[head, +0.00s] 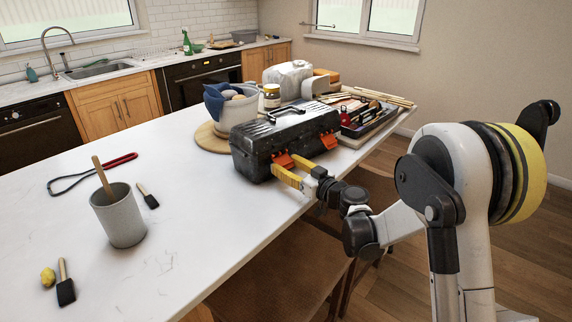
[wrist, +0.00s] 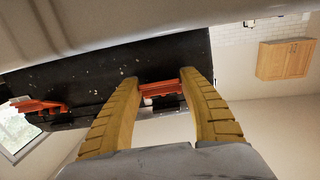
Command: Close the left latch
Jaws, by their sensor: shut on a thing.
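A black toolbox (head: 250,150) with a top handle stands near the table's right edge, lid down. Its orange left latch (head: 281,159) is on the front side; the orange right latch (head: 328,140) is farther right. My gripper (head: 286,165) reaches the front from the right with yellow fingers. In the wrist view, my gripper (wrist: 166,82) has its fingertips on either side of the left latch (wrist: 160,91), shut on it. The right latch (wrist: 38,105) shows there at the left, apart from the fingers. I cannot tell exactly how far the left latch is turned.
A grey pot (head: 232,106) on a round wooden board, a jar (head: 271,97) and a tray of tools (head: 368,118) stand behind and beside the toolbox. A grey cup (head: 119,220) and brushes lie to the left. The table's front middle is clear. A chair (head: 275,275) is below the edge.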

